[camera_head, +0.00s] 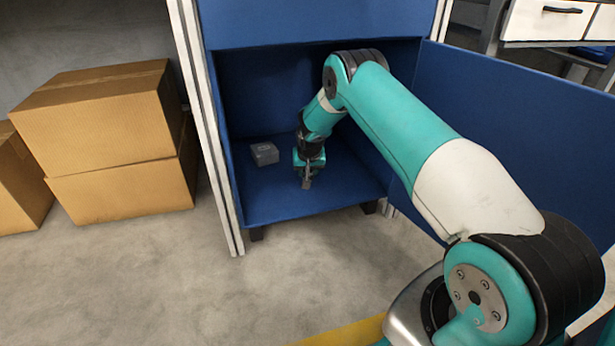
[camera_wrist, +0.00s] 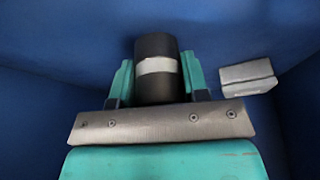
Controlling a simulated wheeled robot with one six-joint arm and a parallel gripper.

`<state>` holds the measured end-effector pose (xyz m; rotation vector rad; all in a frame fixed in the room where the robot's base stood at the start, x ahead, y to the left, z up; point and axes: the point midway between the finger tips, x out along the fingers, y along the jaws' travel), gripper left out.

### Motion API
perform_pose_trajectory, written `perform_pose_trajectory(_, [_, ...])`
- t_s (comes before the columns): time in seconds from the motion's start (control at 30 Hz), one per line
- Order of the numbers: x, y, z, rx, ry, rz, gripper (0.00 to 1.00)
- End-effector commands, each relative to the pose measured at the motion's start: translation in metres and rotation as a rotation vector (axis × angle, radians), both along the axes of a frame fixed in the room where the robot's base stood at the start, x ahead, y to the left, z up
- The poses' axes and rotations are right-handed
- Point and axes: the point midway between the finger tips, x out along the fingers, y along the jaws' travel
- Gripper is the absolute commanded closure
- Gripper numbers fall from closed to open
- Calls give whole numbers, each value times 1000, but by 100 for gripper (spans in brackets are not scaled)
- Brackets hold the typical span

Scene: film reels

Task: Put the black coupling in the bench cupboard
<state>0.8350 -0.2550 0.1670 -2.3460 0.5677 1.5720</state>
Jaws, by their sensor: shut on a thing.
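The black coupling (camera_wrist: 157,50), a black cylinder with a pale band round its middle, is between the fingers of my gripper (camera_wrist: 157,86) in the wrist view. My gripper is shut on it. In the head view my gripper (camera_head: 307,180) is inside the open blue bench cupboard (camera_head: 275,212), low over its floor. The coupling is mostly hidden by my gripper there. I cannot tell whether the coupling touches the cupboard floor.
A small grey box (camera_head: 264,153) lies on the cupboard floor left of my gripper; the wrist view shows a grey box (camera_wrist: 248,76) at right. The cupboard door (camera_head: 520,140) stands open at right. Cardboard boxes (camera_head: 110,140) are stacked outside at left.

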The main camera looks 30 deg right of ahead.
Motion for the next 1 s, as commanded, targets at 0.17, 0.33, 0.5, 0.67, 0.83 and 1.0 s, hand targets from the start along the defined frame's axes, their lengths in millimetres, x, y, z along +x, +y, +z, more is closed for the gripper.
perform_pose_trajectory(0.17, [1,0,-3,0,-3,-1,85])
perform_pose_trajectory(0.33, [1,0,-6,-1,-3,0,85])
perform_pose_trajectory(0.5, [1,0,-11,0,-3,-1,85])
perform_pose_trajectory(0.67, [1,0,-16,0,-3,-1,85])
perform_pose_trajectory(0.83, [1,0,-15,-1,-3,0,45])
perform_pose_trajectory(1.0, [1,0,-15,-1,-2,0,33])
